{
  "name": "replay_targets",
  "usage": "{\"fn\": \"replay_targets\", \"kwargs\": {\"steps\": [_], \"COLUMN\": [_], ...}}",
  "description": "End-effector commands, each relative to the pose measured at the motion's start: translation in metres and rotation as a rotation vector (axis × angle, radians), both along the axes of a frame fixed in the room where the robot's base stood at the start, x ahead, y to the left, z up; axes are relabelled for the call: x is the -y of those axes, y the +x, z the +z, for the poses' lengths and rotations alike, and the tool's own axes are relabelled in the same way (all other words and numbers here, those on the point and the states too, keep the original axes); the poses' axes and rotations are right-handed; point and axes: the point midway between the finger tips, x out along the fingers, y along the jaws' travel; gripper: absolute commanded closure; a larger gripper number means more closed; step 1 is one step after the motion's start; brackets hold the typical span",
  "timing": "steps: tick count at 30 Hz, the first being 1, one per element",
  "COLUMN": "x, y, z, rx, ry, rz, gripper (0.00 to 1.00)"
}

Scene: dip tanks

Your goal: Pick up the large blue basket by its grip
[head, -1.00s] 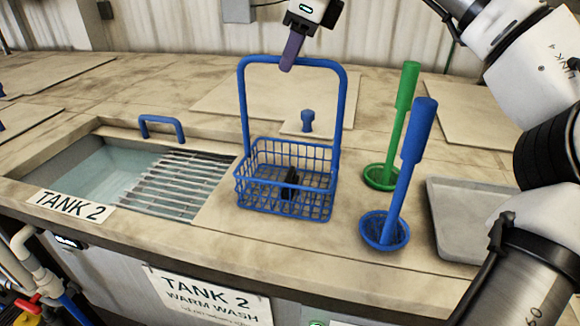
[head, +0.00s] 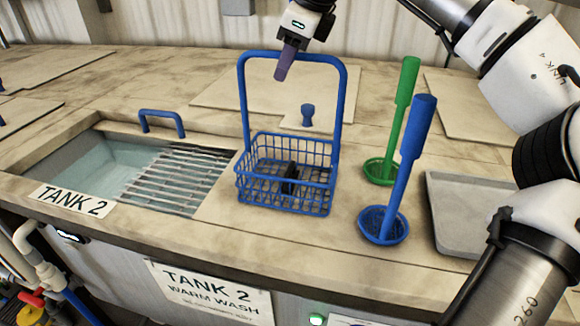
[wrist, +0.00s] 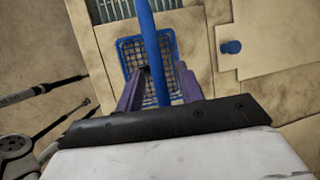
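The large blue basket (head: 238,183) stands upright on the counter right of the tank grate, with a tall hoop grip (head: 339,110) and a small black part (head: 290,178) inside. My gripper (head: 281,76) is at the top bar of the grip, its purple fingers overlapping the bar and reaching a little below it. In the wrist view the fingers (wrist: 161,68) are apart, with the blue bar (wrist: 151,50) running between them and gaps on both sides. The basket mesh (wrist: 128,62) shows below. Contact with the bar cannot be made out.
A green-handled dipper (head: 405,90) and a blue-handled dipper (head: 418,125) stand right of the basket. A grey tray (head: 470,205) lies farther right. Open Tank 2 (head: 95,165) with a metal grate (head: 180,180) is left. A lid with a blue knob (head: 307,112) lies behind.

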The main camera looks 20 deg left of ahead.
Motion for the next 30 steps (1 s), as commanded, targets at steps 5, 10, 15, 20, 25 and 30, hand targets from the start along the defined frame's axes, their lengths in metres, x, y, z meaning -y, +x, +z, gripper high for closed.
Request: {"fn": "replay_targets", "kwargs": {"steps": [5,10,15,20,25,30], "x": [0.0002,0.0002,0.0001,0.0001,0.0002,0.0002], "y": [0.0001,0.0001,0.0001,0.0000,0.0000,-0.0001], "z": [-0.0001,-0.0001,-0.0001,-0.0003,-0.0003,-0.0004], "rx": [0.000,0.000,0.000,0.000,-0.001,-0.001], "ry": [0.000,0.000,0.000,0.000,-0.001,-0.001], "rz": [0.000,0.000,0.000,0.000,0.000,0.000], "gripper": [0.63,0.77,0.99,1.00,1.00,1.00]}}
